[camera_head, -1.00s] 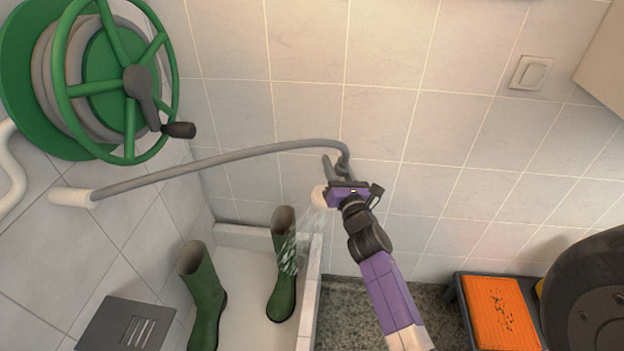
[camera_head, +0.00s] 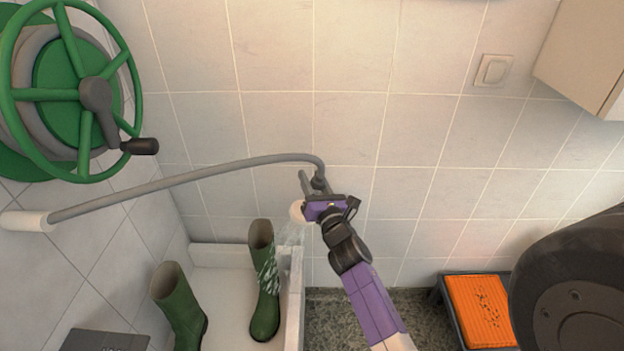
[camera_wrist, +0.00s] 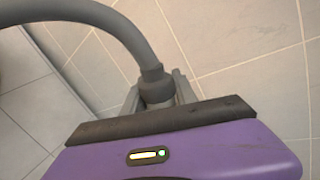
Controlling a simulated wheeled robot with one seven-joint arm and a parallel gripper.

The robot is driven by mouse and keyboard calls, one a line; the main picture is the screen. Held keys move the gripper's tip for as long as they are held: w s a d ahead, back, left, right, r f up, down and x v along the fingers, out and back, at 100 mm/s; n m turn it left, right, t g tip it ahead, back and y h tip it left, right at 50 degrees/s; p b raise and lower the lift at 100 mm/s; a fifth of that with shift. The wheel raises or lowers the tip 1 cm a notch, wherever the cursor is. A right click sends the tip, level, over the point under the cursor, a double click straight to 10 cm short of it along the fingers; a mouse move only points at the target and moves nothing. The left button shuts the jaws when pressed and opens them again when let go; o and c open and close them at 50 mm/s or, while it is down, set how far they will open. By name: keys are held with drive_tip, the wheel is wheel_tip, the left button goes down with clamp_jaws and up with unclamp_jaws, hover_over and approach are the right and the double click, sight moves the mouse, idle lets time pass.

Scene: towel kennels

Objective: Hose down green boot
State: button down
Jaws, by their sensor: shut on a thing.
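Two green boots stand upright in a white, low-walled basin. The right boot (camera_head: 264,295) has pale streaks on its upper shaft, and a faint spray shows beside it. The left boot (camera_head: 180,308) shows no streaks. My gripper (camera_head: 312,196) is shut on the hose's spray head (camera_head: 297,211), up and to the right of the right boot and apart from it. The grey hose (camera_head: 190,176) arcs from the left wall to my gripper. In the wrist view the hose (camera_wrist: 128,38) enters between the fingers; the spray head's front is hidden there.
A green hose reel (camera_head: 75,90) with a crank is on the left wall. The basin's right wall (camera_head: 295,290) stands between the boots and the speckled floor (camera_head: 375,315). An orange-topped step (camera_head: 480,310) and a dark rounded object (camera_head: 575,295) are at the right.

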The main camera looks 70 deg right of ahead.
drive_tip(key=shift+r+p, duration=2.9)
drive_tip(key=shift+r, duration=0.05)
idle(0.6)
idle(0.6)
